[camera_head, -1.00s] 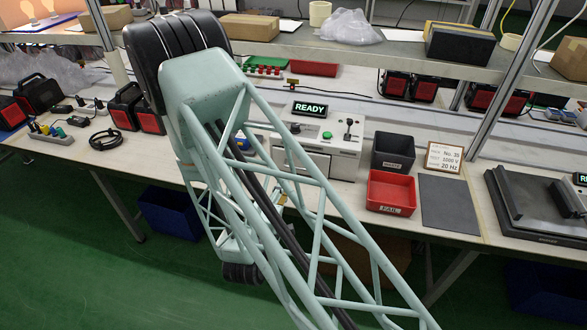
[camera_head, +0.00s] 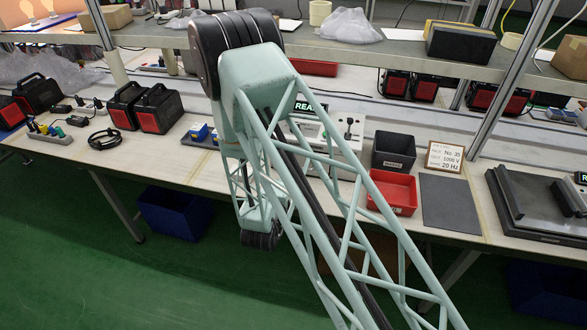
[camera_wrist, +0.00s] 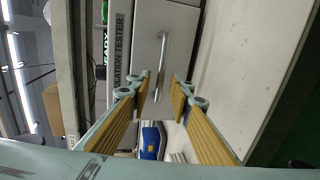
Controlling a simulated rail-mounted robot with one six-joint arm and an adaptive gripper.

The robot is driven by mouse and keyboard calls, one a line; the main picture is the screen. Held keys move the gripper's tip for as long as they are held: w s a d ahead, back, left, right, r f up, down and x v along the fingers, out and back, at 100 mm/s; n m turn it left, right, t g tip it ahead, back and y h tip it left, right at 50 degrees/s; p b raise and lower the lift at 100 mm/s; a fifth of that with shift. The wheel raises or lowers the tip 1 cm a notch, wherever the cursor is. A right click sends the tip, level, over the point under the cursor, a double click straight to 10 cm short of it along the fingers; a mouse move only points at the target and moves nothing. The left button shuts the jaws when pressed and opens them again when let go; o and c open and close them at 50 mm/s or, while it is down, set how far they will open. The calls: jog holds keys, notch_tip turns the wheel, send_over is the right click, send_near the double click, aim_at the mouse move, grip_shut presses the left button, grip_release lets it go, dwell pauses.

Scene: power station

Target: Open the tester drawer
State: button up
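The tester (camera_head: 348,140) is a light grey box on the bench with a READY display (camera_head: 311,107), partly hidden behind my arm in the head view. In the wrist view, turned sideways, the tester drawer (camera_wrist: 180,22) shows a grey front with a metal bar handle (camera_wrist: 161,65). The drawer looks shut. My gripper (camera_wrist: 161,90) is open, its two yellow-padded fingers apart on either side of the handle's lower end in the picture. I cannot tell how far the fingertips are from the drawer front. The gripper is hidden in the head view.
A red FAIL bin (camera_head: 394,190), a black bin (camera_head: 393,151) and a dark mat (camera_head: 450,203) lie right of the tester. A blue and yellow object (camera_head: 199,132) sits left of my arm. A shelf (camera_head: 400,60) runs above.

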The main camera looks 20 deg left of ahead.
jog(key=shift+x, duration=1.2)
grip_shut()
